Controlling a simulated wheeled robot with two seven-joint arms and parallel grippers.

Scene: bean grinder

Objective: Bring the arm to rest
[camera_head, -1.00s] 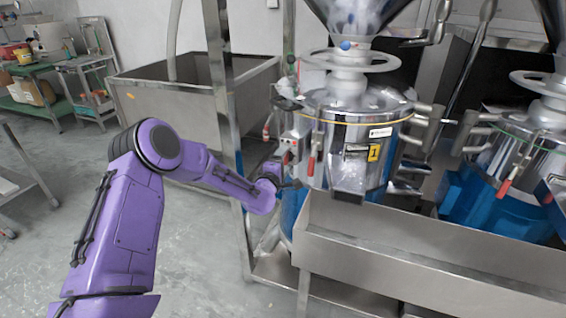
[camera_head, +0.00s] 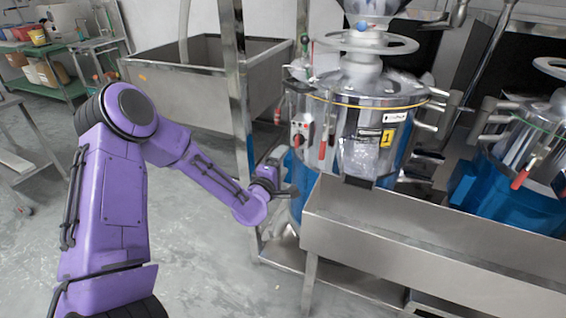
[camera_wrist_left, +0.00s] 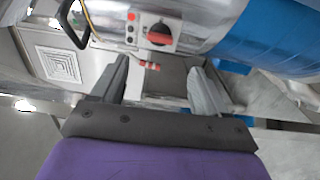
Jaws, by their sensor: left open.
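My left arm is purple and comes in from the left in the head view. Its left gripper (camera_head: 284,188) is beside the grinder's blue base and the left end of the steel trough. In the left wrist view the left gripper (camera_wrist_left: 157,90) has its two grey fingers wide apart, with nothing between them. Beyond the fingers shows the grinder's control box with a red-black knob (camera_wrist_left: 161,33). The grinder (camera_head: 345,135) is a shiny steel drum with a yellow "1" label. My right gripper is in neither view.
A steel trough (camera_head: 420,235) stands in front of the grinder. A steel post (camera_head: 238,110) and a sink (camera_head: 185,85) are behind my left arm. A second grinder (camera_head: 525,165) is at the right. Open floor (camera_head: 205,265) lies at lower left.

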